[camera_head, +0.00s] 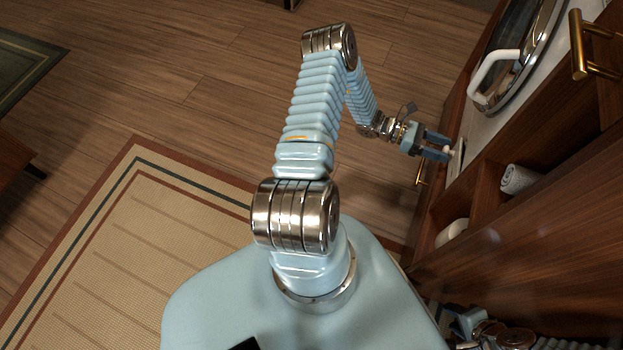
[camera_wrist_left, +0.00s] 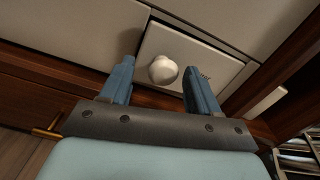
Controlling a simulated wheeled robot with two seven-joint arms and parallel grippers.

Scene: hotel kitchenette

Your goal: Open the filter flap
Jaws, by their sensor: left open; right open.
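The filter flap (camera_wrist_left: 212,62) is a small pale square panel with a dark gap along its edges, in the left wrist view. A round white knob (camera_wrist_left: 163,69) stands out from it. My left gripper (camera_head: 446,145) is open, and its two blue fingers lie on either side of the knob in the wrist view, with room between each finger and the knob. Contact does not show. In the head view the flap is small, at the fingertips, and how far it stands out is hard to tell.
The appliance's round glass door (camera_head: 520,45) with a white handle (camera_head: 490,78) is above right of the left gripper. Wooden cabinet fronts with brass handles (camera_head: 579,45) and an open shelf with a rolled towel (camera_head: 520,179) line the right. The wooden floor (camera_head: 210,85) at left is clear.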

